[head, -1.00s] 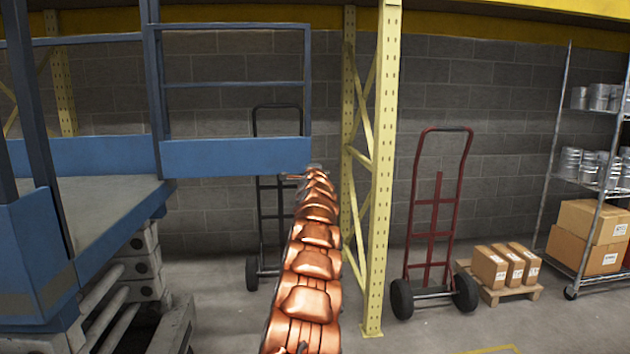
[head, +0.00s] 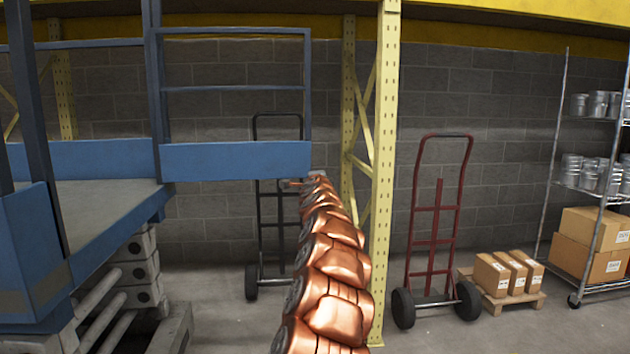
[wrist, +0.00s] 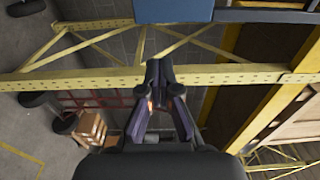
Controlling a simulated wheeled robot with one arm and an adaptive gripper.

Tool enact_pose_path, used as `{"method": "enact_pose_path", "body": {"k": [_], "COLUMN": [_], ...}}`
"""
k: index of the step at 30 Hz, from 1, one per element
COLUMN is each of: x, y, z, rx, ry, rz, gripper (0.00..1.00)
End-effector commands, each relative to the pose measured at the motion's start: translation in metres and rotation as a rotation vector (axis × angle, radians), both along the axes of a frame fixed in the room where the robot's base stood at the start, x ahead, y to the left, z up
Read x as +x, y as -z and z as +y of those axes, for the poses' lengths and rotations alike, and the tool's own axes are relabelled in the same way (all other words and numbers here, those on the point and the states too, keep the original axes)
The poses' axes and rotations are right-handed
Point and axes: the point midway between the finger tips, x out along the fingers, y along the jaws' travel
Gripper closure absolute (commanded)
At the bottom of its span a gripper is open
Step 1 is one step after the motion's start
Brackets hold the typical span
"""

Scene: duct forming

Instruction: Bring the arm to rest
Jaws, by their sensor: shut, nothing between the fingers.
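My arm, a chain of copper-coloured segments, reaches forward from the bottom middle of the head view. Its far end is small there, just below the right end of the blue lift platform's toe board (head: 236,160). My gripper (wrist: 159,70) shows in the wrist view with its dark fingers shut together at the tips and nothing held. In the wrist view a yellow rack beam (wrist: 230,74) passes behind the fingertips. I cannot tell how far the fingers are from it.
A yellow rack upright (head: 384,180) stands right of my arm. A red hand truck (head: 436,210), a pallet with boxes (head: 508,272) and a wire shelf (head: 596,185) stand farther right. A black hand truck (head: 277,190) stands behind my arm. Some floor is clear.

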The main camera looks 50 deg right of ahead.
Motion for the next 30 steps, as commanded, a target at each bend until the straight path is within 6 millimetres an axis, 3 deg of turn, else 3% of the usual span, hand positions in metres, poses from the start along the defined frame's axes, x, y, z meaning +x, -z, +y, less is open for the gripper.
{"method": "enact_pose_path", "body": {"k": [15,19,23,30], "x": [-0.003,0.012,0.048,0.108], "y": [0.001,0.001,0.007,0.026], "z": [0.007,0.025,0.076,0.210], "rx": [0.002,0.002,0.007,-0.018], "ry": [-0.006,-0.051,-0.172,-0.463], "rz": [0.003,0.026,0.097,0.284], "gripper": [1.00,1.00,1.00,1.00]}}
